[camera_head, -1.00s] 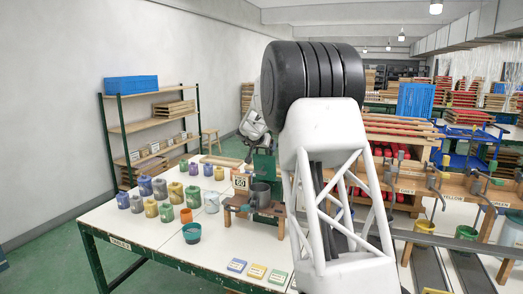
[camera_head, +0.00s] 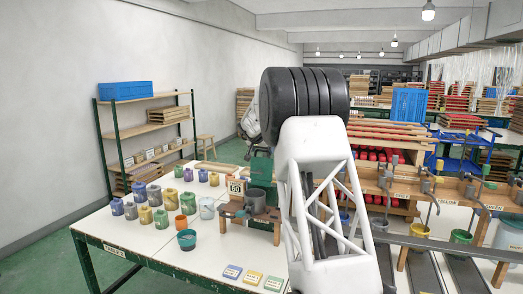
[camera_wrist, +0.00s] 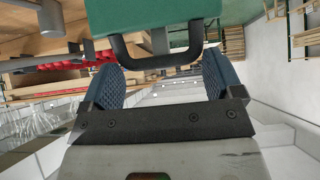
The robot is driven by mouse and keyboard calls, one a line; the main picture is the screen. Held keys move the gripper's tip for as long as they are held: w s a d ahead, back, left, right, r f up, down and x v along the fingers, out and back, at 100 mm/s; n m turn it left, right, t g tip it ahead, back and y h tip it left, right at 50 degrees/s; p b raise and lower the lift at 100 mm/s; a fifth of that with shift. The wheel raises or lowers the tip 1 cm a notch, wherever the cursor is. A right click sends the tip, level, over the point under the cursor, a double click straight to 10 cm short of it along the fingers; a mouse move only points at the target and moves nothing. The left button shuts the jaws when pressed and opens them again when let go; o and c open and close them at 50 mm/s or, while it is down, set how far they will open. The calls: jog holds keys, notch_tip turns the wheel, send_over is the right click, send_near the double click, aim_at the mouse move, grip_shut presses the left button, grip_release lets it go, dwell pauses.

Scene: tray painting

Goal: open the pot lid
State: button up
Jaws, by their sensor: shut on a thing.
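A green lid (camera_head: 262,168) shows raised and steeply tilted above the back of the pot. In the wrist view the green lid (camera_wrist: 150,18) fills the top, with a black bar handle (camera_wrist: 155,62) on it. My gripper (camera_wrist: 160,78) has its blue ribbed fingers on either side of this handle and is shut on it. In the head view my arm hides part of the area right of the pot, and the fingertips are hard to make out.
Several coloured jars (camera_head: 145,214) stand left of the pot, with a teal cup (camera_head: 186,240) in front. Small coloured cards (camera_head: 252,278) lie near the table's front edge. A wooden rack with taps (camera_head: 470,192) stands to the right. The table's front left is clear.

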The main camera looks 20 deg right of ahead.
jog(key=shift+s+d+r, duration=0.15)
jog(key=shift+d, duration=0.2)
jog(key=o, duration=1)
jog(key=shift+a, duration=0.25)
jog(key=shift+v, duration=3.8)
